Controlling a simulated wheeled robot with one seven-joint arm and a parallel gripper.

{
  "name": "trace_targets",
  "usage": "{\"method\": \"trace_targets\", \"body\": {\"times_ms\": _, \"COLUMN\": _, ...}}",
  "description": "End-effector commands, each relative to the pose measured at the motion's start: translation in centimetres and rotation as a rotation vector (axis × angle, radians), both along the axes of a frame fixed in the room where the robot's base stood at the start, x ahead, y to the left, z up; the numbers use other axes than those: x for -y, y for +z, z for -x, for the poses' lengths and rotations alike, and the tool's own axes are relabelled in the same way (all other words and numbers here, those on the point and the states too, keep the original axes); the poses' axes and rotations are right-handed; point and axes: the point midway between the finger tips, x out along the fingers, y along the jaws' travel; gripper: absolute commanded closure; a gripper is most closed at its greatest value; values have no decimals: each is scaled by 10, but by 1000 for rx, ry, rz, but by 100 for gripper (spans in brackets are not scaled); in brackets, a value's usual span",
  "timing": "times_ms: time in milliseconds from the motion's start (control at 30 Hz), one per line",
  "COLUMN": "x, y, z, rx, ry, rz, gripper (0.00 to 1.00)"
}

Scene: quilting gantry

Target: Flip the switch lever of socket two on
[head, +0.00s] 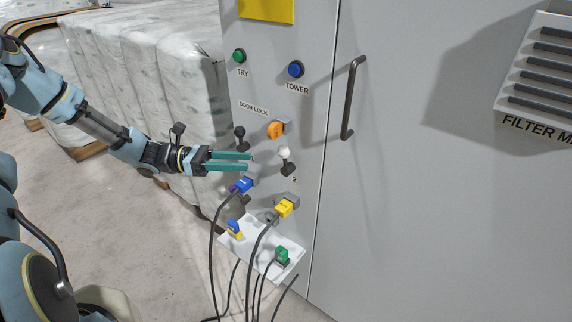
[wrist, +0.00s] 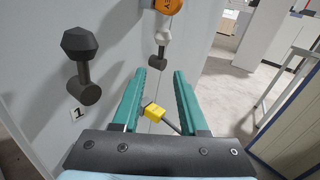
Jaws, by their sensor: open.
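The switch lever of socket two (head: 284,154) has a white knob and a dark pivot, above the label 2 on the grey cabinet. Its knob points up from the pivot. In the wrist view the white-knobbed lever (wrist: 162,37) stands beyond my fingertips, roughly centred between them. My gripper (head: 249,162) has two green fingers, parted and empty, left of that lever in the head view. It also shows in the wrist view (wrist: 158,73). I see no clear contact with the lever. The black lever of socket one (head: 240,134) also points up, and shows at left in the wrist view (wrist: 80,45).
An orange knob (head: 276,130) sits above the white lever. A blue plug (head: 243,185) and a yellow plug (head: 286,207) with hanging cables are below. A shelf (head: 258,258) holds more plugs. A door handle (head: 352,98) is to the right. Wrapped bales (head: 150,70) stand behind.

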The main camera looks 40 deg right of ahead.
Motion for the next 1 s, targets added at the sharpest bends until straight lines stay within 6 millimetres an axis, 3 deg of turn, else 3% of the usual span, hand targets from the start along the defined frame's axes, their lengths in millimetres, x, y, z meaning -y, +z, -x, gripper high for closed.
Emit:
{"method": "trace_targets", "body": {"times_ms": 500, "x": 63, "y": 2, "z": 60, "rx": 2, "ry": -6, "rz": -2, "gripper": 57}}
{"method": "trace_targets", "body": {"times_ms": 1000, "x": 74, "y": 0, "z": 68, "rx": 5, "ry": -5, "rz": -4, "gripper": 59}}
